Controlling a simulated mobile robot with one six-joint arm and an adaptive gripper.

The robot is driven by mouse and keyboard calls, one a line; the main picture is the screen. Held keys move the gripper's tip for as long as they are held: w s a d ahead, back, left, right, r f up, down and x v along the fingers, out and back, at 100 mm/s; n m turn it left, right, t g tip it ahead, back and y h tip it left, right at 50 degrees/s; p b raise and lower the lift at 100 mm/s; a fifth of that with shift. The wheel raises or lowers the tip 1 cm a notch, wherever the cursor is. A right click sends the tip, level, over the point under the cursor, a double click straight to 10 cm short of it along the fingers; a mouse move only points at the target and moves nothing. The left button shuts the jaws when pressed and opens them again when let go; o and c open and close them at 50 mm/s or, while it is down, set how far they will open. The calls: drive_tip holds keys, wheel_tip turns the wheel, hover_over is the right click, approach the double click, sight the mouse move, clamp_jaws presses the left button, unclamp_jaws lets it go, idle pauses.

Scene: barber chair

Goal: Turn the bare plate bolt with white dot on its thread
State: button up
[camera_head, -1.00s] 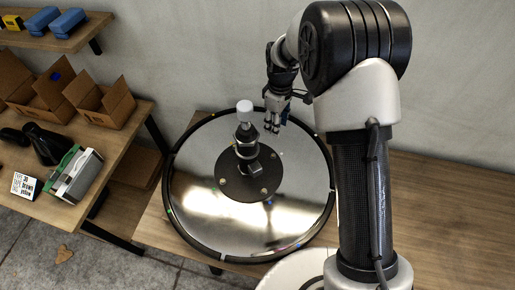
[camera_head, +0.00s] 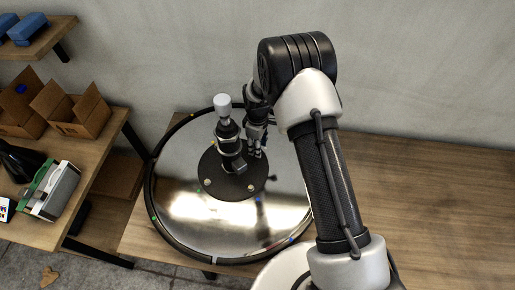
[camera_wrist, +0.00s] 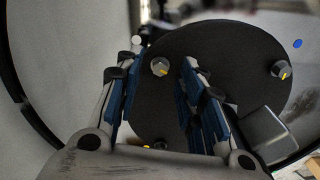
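My gripper (camera_head: 255,153) is over the far right part of the dark round plate (camera_head: 214,167), beside the central column (camera_head: 229,140). In the wrist view my gripper (camera_wrist: 161,70) is open, its blue-padded fingers apart. Another yellow-marked bolt (camera_wrist: 281,69) is on the right of the plate (camera_wrist: 220,50). A third bolt is mostly hidden low behind the gripper. A white dot (camera_wrist: 137,41) shows by the left fingertip, near the plate's edge; I cannot tell whether any thread carries it.
The plate is on a shiny round base (camera_head: 190,215) with a black rim and coloured dots, on a wooden table (camera_head: 420,190). A grey block (camera_wrist: 268,133) stands at the plate's right in the wrist view. Left are a shelf with cardboard boxes (camera_head: 80,112) and a white-green case (camera_head: 53,190).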

drive_tip(key=shift+f, duration=0.65)
drive_tip(key=shift+c, duration=0.5)
clamp_jaws()
